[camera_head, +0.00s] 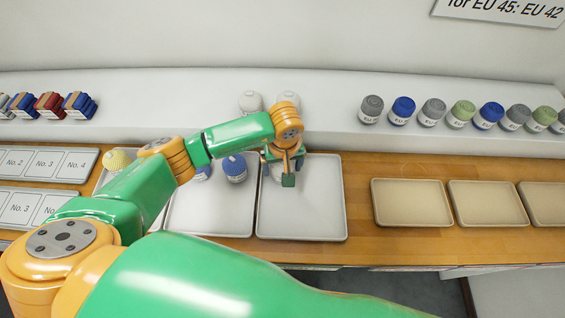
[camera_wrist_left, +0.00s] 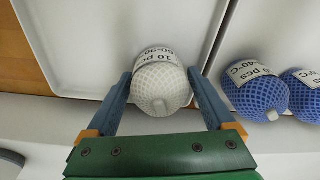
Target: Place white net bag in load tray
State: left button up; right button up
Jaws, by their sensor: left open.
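A white net bag (camera_wrist_left: 162,82) with a printed label sits at the back edge of a white tray (camera_head: 300,225). In the head view it is mostly hidden by my left gripper (camera_head: 286,178). In the left wrist view the open fingers (camera_wrist_left: 165,105) stand on either side of the bag, with the tray floor (camera_wrist_left: 110,25) beyond it; I cannot tell whether they touch it. Two more white net bags, one left (camera_head: 250,102) and one right (camera_head: 288,100), stand on the shelf behind. My right gripper is not in view.
The tray to the left (camera_head: 210,218) holds blue net bags (camera_head: 235,168); a yellow bag (camera_head: 117,159) stands farther left. Grey, blue and green bags (camera_head: 403,110) line the shelf at right. Empty tan trays (camera_head: 411,203) lie at right. The front of the white tray is clear.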

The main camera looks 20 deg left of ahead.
pick_arm(q)
jog(key=r+b, duration=0.1)
jog(key=r, duration=0.2)
jog(key=r+b, duration=0.1)
jog(key=r, duration=0.3)
jog(key=s+r+b, duration=0.1)
jog(key=r, duration=0.3)
jog(key=shift+d+r, duration=0.1)
jog(key=shift+d, duration=0.25)
jog(key=shift+s+r, duration=0.15)
jog(key=shift+r, duration=0.35)
